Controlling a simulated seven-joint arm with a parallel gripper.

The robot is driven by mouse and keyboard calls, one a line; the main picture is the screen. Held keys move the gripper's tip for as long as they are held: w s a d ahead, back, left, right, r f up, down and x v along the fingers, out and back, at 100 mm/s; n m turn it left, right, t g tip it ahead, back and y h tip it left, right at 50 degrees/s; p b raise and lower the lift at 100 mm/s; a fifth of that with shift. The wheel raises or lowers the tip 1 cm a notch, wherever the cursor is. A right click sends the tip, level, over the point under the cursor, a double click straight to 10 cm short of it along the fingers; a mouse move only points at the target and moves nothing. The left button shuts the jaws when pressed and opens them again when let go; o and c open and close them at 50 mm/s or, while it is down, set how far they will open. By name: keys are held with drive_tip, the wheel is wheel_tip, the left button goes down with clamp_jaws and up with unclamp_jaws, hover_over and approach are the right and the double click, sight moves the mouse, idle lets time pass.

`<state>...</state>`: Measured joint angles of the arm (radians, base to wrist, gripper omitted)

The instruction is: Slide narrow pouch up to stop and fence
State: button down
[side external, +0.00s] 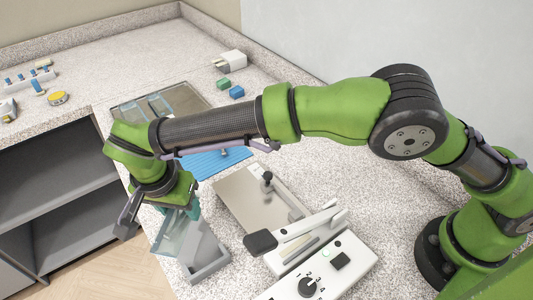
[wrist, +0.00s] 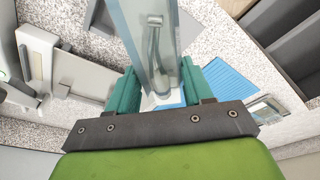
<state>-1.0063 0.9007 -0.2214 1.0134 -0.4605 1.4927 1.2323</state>
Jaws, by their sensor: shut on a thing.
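My gripper (side external: 190,211) is shut on a narrow clear pouch (side external: 170,234), near the front edge of the counter. In the wrist view the teal fingers of my gripper (wrist: 159,70) close on both sides of the pouch (wrist: 140,25), which has a metal instrument inside. The pouch stretches away from the fingers. The sealer (side external: 318,272), with a black-ended lever, stands to the right. A metal plate (side external: 240,196) with a black knob (side external: 267,177) lies beside it. I cannot make out which parts are the stop and fence.
A grey open bin (side external: 209,268) stands below and right of the pouch. A ribbed blue mat (side external: 205,165) lies behind my gripper. A tray of clear pouches (side external: 163,104) is farther back. Green (side external: 223,84) and blue (side external: 237,92) blocks sit beyond. The counter drops to open shelves at left.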

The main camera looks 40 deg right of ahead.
drive_tip(key=m+g, duration=0.1)
drive_tip(key=m, duration=0.5)
drive_tip(key=shift+m+h, duration=0.3)
drive_tip(key=shift+h, duration=0.1)
drive_tip(key=shift+m+g, duration=0.3)
drive_tip(key=shift+m, duration=0.9)
drive_tip(key=m, duration=0.4)
drive_tip(key=shift+w+g, duration=0.1)
drive_tip(key=shift+g, duration=0.3)
drive_tip(key=m, duration=0.5)
drive_tip(key=shift+g+y, duration=0.4)
